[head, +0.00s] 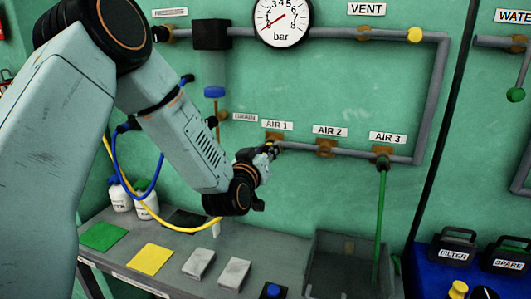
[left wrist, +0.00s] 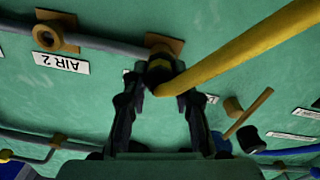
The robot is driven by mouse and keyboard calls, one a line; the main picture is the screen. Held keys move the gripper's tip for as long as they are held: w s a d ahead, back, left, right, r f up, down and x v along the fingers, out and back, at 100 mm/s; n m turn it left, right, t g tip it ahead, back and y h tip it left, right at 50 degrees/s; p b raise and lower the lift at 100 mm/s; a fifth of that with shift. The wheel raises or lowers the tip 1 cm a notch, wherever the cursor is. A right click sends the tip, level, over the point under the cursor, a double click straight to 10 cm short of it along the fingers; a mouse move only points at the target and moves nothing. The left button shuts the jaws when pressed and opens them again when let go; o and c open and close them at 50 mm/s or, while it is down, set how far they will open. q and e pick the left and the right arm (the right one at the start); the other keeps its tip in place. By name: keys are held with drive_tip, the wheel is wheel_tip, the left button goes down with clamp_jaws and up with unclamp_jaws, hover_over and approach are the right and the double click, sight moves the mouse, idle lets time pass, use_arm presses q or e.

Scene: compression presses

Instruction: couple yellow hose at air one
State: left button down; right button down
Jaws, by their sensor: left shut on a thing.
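The yellow hose (head: 187,228) hangs in a loop below my left arm; it also shows in the left wrist view (left wrist: 240,55), running from the jaws to the upper right. My left gripper (head: 268,153) is shut on the hose's end, whose tip is dark (left wrist: 160,72). It is right at the AIR 1 outlet (head: 274,137), under the AIR 1 label (head: 277,125). In the left wrist view the hose end overlaps the outlet's brown plate (left wrist: 166,42). The jaws hide the joint, so I cannot tell whether hose and outlet are coupled. My right gripper is not in view.
AIR 2 (head: 325,148) is a bare outlet to the right. A green hose (head: 381,220) hangs from AIR 3. A blue hose (head: 152,182) is near my left arm. Below are white bottles (head: 119,198), a yellow mat (head: 150,259) and a grey bin (head: 320,293).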

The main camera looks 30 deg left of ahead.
use_arm(q)
drive_tip(key=c, duration=1)
unclamp_jaws()
drive_tip(key=shift+w+r, duration=0.1)
drive_tip(key=shift+s, duration=0.2)
drive_tip(key=v, duration=1.1)
drive_tip(key=shift+s+d, duration=0.15)
drive_tip(key=shift+s, duration=0.15)
